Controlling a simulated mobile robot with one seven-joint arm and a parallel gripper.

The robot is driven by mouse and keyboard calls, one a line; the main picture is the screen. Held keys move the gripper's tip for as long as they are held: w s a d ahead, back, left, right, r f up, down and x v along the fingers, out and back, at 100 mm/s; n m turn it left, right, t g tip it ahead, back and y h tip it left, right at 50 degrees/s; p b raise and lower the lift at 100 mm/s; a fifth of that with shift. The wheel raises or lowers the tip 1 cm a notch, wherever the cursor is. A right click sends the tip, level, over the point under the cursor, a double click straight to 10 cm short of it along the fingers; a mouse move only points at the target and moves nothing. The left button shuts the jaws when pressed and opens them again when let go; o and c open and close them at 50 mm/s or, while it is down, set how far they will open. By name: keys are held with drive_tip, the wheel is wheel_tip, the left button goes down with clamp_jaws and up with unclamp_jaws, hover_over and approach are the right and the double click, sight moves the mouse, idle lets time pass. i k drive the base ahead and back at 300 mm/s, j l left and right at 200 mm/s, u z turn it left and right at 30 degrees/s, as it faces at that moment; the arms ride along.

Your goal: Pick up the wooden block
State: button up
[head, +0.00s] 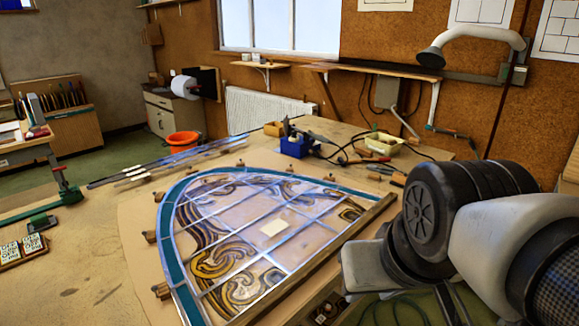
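A small tan wooden block (274,128) sits on the far side of the workbench, left of a blue bin. Other small wooden pieces stand around the leaded panel's edge, among them one at the left (150,236) and one at the lower left (161,291). I cannot tell which of these the task means. The arched leaded panel (215,228) lies flat on the bench, with a pale square on its glass. My arm fills the right side, over the bench's right end. My gripper's fingers do not show, so I cannot see whether it holds anything.
The blue bin (294,147), yellow tray (384,144) and loose hand tools with cables crowd the bench's far right. Long metal strips (165,162) lie at the back left. A wooden batten (320,255) edges the panel. The bench's left part is mostly clear.

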sight(375, 176)
drive_tip(key=i+l+u, duration=0.45)
drive_tip(key=l, duration=0.15)
drive_tip(key=l+u, duration=0.25)
drive_tip(key=i+l+u, duration=0.1)
drive_tip(key=l, duration=0.3)
drive_tip(key=i+l, duration=0.15)
drive_tip(key=l, duration=0.25)
drive_tip(key=i+l+u, duration=0.15)
drive_tip(key=l, duration=0.25)
drive_tip(key=i+l, duration=0.1)
drive_tip(key=l, duration=0.4)
drive_tip(key=i+l, duration=0.15)
drive_tip(key=l, duration=0.3)
drive_tip(key=i+l, duration=0.1)
drive_tip(key=l, duration=0.4)
drive_tip(key=i+l, duration=0.1)
drive_tip(key=l, duration=0.35)
drive_tip(key=i+l+u, duration=0.1)
drive_tip(key=l, duration=0.4)
drive_tip(key=i+l, duration=0.15)
drive_tip(key=l, duration=0.35)
